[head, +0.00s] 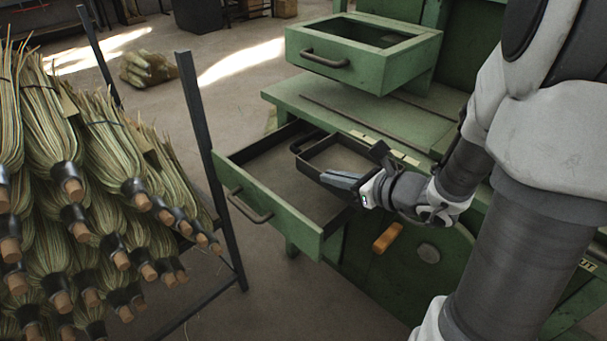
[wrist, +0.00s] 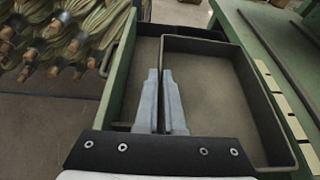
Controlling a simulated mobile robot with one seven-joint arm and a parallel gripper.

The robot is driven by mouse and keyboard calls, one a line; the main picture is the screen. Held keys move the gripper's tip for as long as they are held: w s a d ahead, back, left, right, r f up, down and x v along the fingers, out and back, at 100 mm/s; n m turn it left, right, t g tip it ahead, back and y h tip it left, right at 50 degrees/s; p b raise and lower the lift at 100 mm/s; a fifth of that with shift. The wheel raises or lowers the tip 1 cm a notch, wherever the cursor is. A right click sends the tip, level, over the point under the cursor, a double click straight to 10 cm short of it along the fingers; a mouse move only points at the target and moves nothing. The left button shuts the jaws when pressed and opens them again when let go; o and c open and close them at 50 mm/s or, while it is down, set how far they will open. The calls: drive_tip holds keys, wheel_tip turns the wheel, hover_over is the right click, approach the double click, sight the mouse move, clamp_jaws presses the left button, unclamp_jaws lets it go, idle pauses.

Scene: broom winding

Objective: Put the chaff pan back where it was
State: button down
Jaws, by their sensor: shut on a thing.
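The chaff pan (head: 343,158) is a shallow dark tray with a loop handle at its far left corner in the head view. It is within or just over the pulled-out green drawer (head: 268,212), on the side nearer the cabinet. I cannot tell if it touches the drawer floor. My gripper (head: 338,181) is shut on the pan's near wall. In the wrist view my gripper (wrist: 163,80) has its fingers together on the left wall of the pan (wrist: 215,85), with drawer floor (wrist: 142,75) bare to the left. The pan looks empty.
An open green upper drawer (head: 365,65) juts out above the bench ledge (head: 430,120). A metal rack of brooms (head: 120,180) stands close on the left. Bare floor (head: 225,285) lies between rack and cabinet. An orange handle (head: 387,237) sits on the cabinet front.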

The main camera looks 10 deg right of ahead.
drive_tip(key=shift+w+a, duration=0.15)
drive_tip(key=b+x, duration=0.1)
drive_tip(key=x, duration=0.3)
drive_tip(key=f+b+x, duration=0.1)
drive_tip(key=x, duration=0.3)
drive_tip(key=s+b+x, duration=0.1)
drive_tip(key=b+x, duration=0.1)
drive_tip(key=x, duration=0.3)
drive_tip(key=shift+a+f, duration=0.1)
drive_tip(key=shift+f, duration=0.25)
drive_tip(key=shift+w+f+b, duration=0.1)
drive_tip(key=shift+f+b, duration=0.65)
drive_tip(key=shift+f, duration=1.25)
drive_tip(key=shift+f, duration=0.1)
drive_tip(key=shift+f, duration=0.15)
drive_tip(key=c, duration=1)
unclamp_jaws()
